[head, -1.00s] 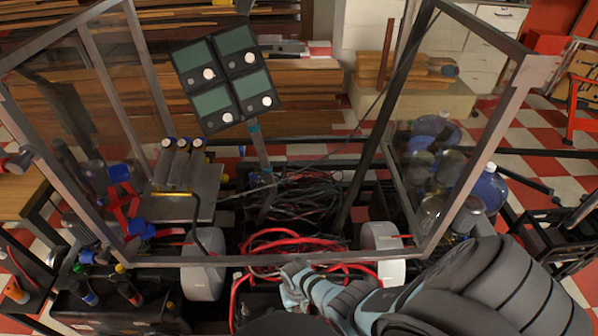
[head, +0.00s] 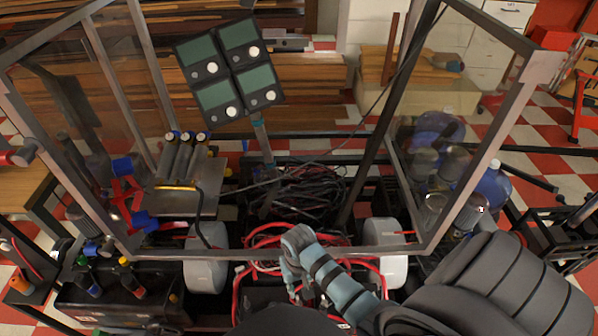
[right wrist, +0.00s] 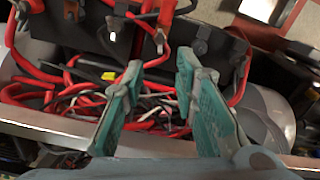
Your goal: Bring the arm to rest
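My right gripper (head: 291,281) hangs over the red cables (head: 262,292) at the front of the metal frame, between two white cylinders. In the right wrist view its two teal fingers (right wrist: 160,78) stand apart with nothing gripped between them. Red, black and white wires show beyond the fingertips, and I cannot tell how close they are. My left gripper is not in either view.
A metal frame (head: 300,256) with clear side panels crosses in front of me, close to my right arm. White cylinders (head: 205,270) (head: 384,252) flank the cables. A four-screen panel (head: 228,70) stands on a post behind.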

